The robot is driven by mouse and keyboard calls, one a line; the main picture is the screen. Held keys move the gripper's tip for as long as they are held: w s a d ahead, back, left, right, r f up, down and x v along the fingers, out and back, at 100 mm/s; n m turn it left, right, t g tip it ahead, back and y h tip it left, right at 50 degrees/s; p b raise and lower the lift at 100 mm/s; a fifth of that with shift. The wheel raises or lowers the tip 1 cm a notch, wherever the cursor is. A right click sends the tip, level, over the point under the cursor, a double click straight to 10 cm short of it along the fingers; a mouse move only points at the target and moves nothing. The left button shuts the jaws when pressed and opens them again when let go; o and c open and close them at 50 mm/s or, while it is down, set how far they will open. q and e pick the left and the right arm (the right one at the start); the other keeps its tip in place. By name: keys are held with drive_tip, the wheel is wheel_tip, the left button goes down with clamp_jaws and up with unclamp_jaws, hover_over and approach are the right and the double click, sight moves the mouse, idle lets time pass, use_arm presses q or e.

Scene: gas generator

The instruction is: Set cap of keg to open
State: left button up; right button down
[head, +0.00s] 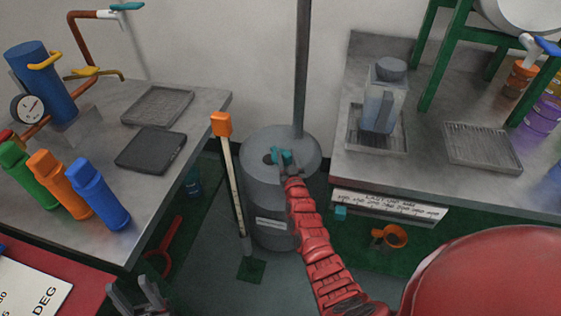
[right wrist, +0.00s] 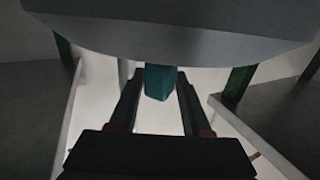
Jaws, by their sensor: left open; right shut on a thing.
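The keg (head: 268,190) is a tall grey cylinder standing on the floor between the two tables. Its teal cap (head: 278,155) shows at the top, next to a dark round spot. My right gripper (head: 283,160) is over the keg's top, shut on the cap. In the right wrist view the teal piece (right wrist: 158,82) sits between my right fingers (right wrist: 157,88), below a grey curved surface. The fingers partly hide the cap in the head view. My left gripper (head: 142,296) is open and empty at the bottom left, away from the keg.
A pole with an orange top (head: 222,124) stands just left of the keg, and a grey vertical pipe (head: 302,70) rises behind it. The left table (head: 100,215) holds several coloured bottles and trays. The right table (head: 470,190) holds a clear canister (head: 383,100).

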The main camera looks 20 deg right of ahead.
drive_tip(key=shift+w+d+b, duration=0.3)
drive_tip(key=shift+d+b, duration=0.3)
drive_tip(key=shift+d, duration=0.2)
drive_tip(key=shift+w+d+b, duration=0.25)
drive_tip(key=shift+d+b, duration=0.35)
drive_tip(key=shift+d, duration=0.25)
drive_tip(key=c, duration=0.6)
unclamp_jaws()
drive_tip(key=shift+o, duration=0.2)
drive_tip(key=shift+s, duration=0.25)
drive_tip(key=s+p, duration=0.1)
drive_tip(key=s, duration=0.2)
drive_tip(key=s+a+p, duration=0.1)
drive_tip(key=s, duration=0.2)
drive_tip(key=shift+a, duration=0.15)
drive_tip(key=s+a, duration=0.2)
drive_tip(key=s, duration=0.8)
drive_tip(key=shift+s+p, duration=0.3)
drive_tip(key=shift+p, duration=0.05)
